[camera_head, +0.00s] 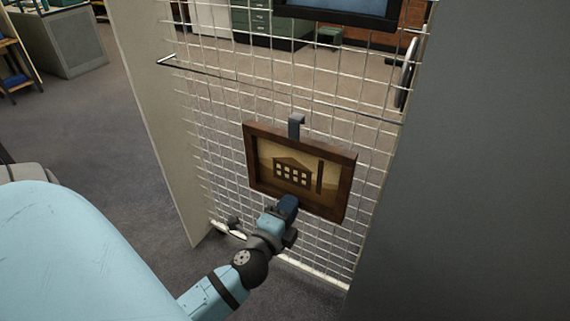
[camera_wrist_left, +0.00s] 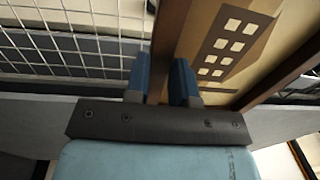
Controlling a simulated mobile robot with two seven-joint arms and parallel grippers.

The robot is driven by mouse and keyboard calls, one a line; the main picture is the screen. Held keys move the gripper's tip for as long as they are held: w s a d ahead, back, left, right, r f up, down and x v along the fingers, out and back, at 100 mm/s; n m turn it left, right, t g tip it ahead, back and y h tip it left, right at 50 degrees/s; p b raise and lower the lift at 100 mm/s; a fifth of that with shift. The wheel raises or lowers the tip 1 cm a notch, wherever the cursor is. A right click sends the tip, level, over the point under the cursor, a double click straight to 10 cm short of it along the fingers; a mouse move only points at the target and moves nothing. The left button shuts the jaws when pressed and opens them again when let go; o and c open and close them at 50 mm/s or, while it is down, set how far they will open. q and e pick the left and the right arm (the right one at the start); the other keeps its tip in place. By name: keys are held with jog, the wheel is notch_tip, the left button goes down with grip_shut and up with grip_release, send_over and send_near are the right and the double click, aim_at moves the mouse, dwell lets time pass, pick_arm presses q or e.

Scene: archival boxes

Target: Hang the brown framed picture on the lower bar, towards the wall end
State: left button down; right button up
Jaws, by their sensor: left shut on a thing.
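The brown framed picture (camera_head: 348,187) shows a dark building on a tan ground. It is in front of the wire grid, slightly tilted in the head view, with a grey hook (camera_head: 296,126) on its top edge. The lower bar (camera_head: 230,81) crosses the grid above the picture. The hook's top appears below the bar, apart from it. My left gripper (camera_head: 288,204) is shut on the frame's bottom edge. In the left wrist view the fingers (camera_wrist_left: 164,82) pinch the brown frame (camera_wrist_left: 172,35). My right gripper is not in view.
A black-framed picture (camera_head: 345,17) hangs higher on the wire grid (camera_head: 220,120). A pale panel edge (camera_head: 160,130) stands at the left and a grey wall surface (camera_head: 480,180) at the right. A handle (camera_head: 406,72) is near the grid's right edge.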

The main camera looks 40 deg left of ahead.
aim_at(298, 194)
pick_arm(q)
jog(key=shift+p+x, duration=0.35)
jog(key=shift+x, duration=0.75)
jog(key=shift+p+x, duration=0.35)
jog(key=shift+x, duration=1.8)
jog(key=w+a+f, duration=0.1)
jog(key=w+f, duration=0.1)
jog(key=w, duration=0.4)
jog(key=shift+w+a+f+b, duration=0.3)
jog(key=shift+f+b, duration=0.05)
jog(key=shift+b, duration=0.1)
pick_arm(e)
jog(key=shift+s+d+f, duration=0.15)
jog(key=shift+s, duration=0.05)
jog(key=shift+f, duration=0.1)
